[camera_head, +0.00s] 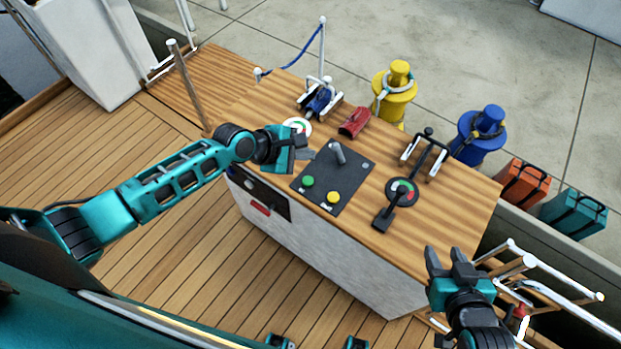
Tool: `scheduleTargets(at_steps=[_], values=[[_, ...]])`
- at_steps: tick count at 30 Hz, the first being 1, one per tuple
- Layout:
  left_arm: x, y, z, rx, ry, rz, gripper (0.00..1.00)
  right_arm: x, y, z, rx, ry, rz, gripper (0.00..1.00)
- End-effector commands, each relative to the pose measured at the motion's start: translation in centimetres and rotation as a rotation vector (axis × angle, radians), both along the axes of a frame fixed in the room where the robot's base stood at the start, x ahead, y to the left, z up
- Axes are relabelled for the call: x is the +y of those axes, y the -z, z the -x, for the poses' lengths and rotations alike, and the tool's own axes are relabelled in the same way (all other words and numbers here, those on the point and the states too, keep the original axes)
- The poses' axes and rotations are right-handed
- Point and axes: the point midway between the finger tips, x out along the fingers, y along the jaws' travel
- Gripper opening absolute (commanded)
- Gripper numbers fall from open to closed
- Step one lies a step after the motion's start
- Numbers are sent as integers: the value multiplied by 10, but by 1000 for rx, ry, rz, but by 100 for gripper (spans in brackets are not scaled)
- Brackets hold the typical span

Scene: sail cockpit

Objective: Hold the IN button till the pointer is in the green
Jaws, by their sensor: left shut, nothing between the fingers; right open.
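A dark panel (352,184) on the wooden console top carries a green button (308,181), a yellow button (333,197) and a grey lever. Small marks by the buttons are too small to read, so I cannot tell which is IN. A round white-rimmed dial (297,124) lies behind my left gripper, partly hidden. A dark round dial (402,190) with green and red parts sits right of the panel. I cannot make out either pointer's reading. My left gripper (309,155) is shut and empty, near the panel's far left corner.
A red object (355,122) and a winch-like fitting (319,98) stand at the console's back. A black lever on white supports (424,154) stands at right. Yellow (394,92) and blue (480,135) bollards are behind. White rails (540,275) are near my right gripper.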

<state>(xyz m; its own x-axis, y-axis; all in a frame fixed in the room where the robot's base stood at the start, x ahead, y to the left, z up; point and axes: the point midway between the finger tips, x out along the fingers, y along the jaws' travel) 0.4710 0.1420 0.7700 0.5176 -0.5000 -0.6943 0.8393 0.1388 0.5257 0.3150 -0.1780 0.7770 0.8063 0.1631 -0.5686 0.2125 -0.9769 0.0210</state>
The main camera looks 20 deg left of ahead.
Motion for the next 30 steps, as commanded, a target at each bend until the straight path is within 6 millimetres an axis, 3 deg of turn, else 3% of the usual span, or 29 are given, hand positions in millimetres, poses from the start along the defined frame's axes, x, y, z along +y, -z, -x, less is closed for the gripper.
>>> scheduleTargets(at_steps=[19,30], values=[[2,4,-2,19,-19,14,0,1,5,0,0,-1,-1,43],[2,46,-2,19,-18,13,0,1,48,0,0,0,-1,43]])
